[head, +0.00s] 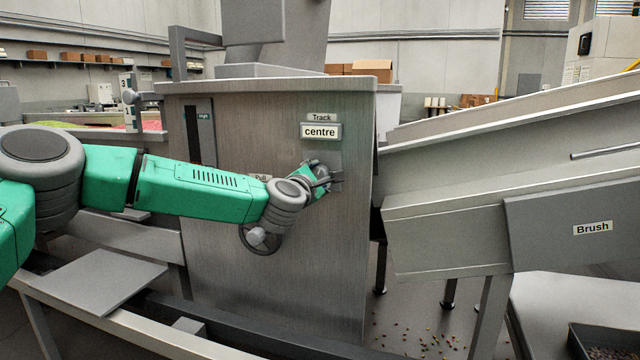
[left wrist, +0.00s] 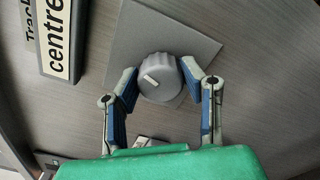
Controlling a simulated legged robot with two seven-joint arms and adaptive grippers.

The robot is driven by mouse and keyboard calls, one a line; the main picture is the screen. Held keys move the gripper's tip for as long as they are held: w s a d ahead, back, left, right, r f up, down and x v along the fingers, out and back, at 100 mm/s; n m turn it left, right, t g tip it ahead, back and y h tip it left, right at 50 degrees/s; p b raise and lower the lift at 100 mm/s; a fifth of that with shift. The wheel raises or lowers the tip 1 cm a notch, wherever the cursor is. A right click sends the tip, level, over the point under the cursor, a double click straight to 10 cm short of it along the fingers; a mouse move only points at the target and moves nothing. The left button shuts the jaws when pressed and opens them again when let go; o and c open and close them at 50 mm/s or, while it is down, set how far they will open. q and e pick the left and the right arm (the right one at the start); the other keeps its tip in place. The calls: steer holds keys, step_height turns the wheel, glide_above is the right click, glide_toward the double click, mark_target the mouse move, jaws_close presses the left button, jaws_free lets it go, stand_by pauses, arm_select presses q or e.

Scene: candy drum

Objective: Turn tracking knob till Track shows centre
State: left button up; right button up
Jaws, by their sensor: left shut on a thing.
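The Track display (head: 321,131) on the grey cabinet front reads "centre". It also shows at the upper left of the left wrist view (left wrist: 62,35). The tracking knob (left wrist: 160,77) is a round grey knob with a white pointer mark, on a square grey plate (left wrist: 185,38). My left gripper (left wrist: 162,84) has a finger on each side of the knob and is shut on it. In the head view my left gripper (head: 328,181) is at the cabinet just below the display and hides most of the knob. My right gripper is in neither view.
A handwheel (head: 262,238) sits lower on the cabinet, below my wrist. A label, partly hidden, and a gauge marked "High" (head: 205,116) are on the cabinet's left. A sloping chute with a "Brush" panel (head: 560,228) stands at right. Small candies (head: 430,338) lie on the floor.

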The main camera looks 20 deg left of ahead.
arm_select(q)
steer(key=shift+f+n, duration=0.4)
steer(key=shift+f, duration=0.1)
steer(key=o, duration=1.1)
steer(key=shift+a, duration=0.1)
steer(key=shift+o, duration=0.2)
steer(key=shift+a+r, duration=0.1)
steer(key=shift+r, duration=0.05)
steer(key=shift+s+r, duration=0.1)
steer(key=shift+s, duration=0.05)
steer(key=s, duration=1.1)
steer(key=shift+s+a, duration=0.25)
steer(key=shift+s, duration=0.1)
